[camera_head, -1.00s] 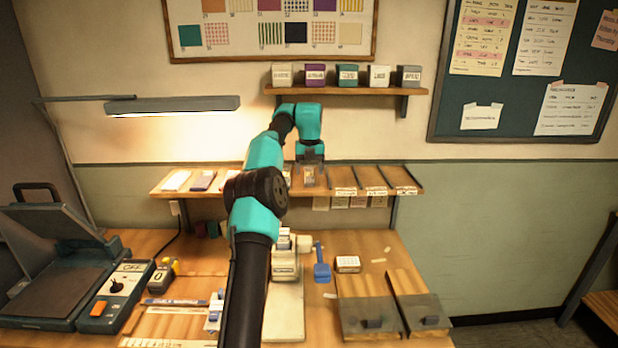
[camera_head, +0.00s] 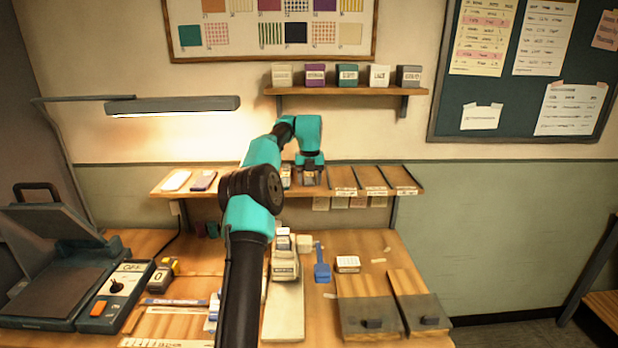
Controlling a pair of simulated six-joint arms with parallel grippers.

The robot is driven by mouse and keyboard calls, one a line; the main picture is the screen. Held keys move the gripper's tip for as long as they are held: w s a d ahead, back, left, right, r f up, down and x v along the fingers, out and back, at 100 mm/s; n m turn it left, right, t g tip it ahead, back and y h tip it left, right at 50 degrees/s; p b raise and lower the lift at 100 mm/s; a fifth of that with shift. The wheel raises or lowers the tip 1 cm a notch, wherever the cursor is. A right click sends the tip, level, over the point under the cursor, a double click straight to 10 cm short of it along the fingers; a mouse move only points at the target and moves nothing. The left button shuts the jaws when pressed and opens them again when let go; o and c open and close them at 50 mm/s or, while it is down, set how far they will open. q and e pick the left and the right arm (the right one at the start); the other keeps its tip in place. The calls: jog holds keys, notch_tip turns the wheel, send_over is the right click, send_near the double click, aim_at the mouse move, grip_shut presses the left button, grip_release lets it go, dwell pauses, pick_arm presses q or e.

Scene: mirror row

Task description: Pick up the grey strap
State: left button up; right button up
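My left gripper (camera_head: 309,177) reaches over the lower shelf (camera_head: 272,190) and points down at its middle slots. The fingers are small and dark here, and I cannot tell whether they are open or shut. I cannot make out a grey strap for certain; any strap under the fingers is hidden by the gripper. My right gripper is not in view.
The shelf slots to the right of the gripper look empty. An upper shelf (camera_head: 292,90) with several labelled boxes hangs above. On the bench are a press (camera_head: 50,262) at left, a blue tool (camera_head: 321,264) and a small white box (camera_head: 347,264).

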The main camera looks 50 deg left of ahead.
pick_arm(q)
jog(key=c, duration=0.8)
jog(key=shift+r, duration=0.1)
jog(key=shift+r, duration=1.65)
jog(key=s+d+r, duration=0.1)
jog(key=s+d, duration=0.9)
jog(key=d, duration=0.2)
jog(key=shift+s+r, duration=0.25)
jog(key=shift+s, duration=0.05)
